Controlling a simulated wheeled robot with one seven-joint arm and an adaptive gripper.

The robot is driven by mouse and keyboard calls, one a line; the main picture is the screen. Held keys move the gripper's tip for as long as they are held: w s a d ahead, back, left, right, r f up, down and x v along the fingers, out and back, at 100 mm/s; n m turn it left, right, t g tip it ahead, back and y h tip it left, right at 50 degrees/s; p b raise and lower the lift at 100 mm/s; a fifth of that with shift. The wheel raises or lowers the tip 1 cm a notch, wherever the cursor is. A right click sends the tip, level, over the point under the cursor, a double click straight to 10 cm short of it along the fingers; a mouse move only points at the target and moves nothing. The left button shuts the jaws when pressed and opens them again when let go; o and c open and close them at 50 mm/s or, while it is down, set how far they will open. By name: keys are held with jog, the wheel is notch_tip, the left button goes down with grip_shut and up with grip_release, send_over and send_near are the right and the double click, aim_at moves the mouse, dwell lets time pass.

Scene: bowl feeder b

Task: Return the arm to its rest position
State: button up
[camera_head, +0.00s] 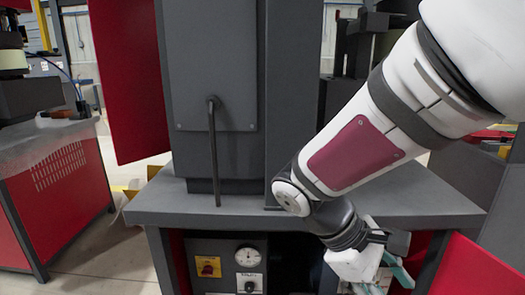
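My arm (358,152) reaches in from the upper right of the head view, a white limb with a dark red panel. It angles down to the left, then bends back to the right at a dark joint. My gripper (378,282) is at the bottom, in front of the grey machine table (420,197), and is partly cut off by the lower edge. Its fingertips do not show clearly, so I cannot tell whether it is open, shut or holding something.
A dark grey machine cabinet (215,70) with a bent black handle (213,150) stands on the table. A gauge panel (248,257) is below. Red panels (133,75) flank it. A red and grey machine (60,190) stands at left, with open floor (95,265) between.

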jog(key=s+a+r+m+t+y, duration=0.1)
jog(key=s+r+m+y, duration=0.1)
jog(key=s+m+y, duration=0.45)
jog(key=s+a+r+m+t+y, duration=0.1)
jog(key=s+r+m+t+y, duration=0.15)
jog(key=s, duration=0.75)
notch_tip(320, 180, up, 29)
jog(key=t+h+p, duration=0.1)
jog(key=t+p, duration=0.2)
jog(key=p, duration=2.4)
jog(key=shift+d+p, duration=0.3)
jog(key=shift+p, duration=0.05)
jog(key=shift+f, duration=0.1)
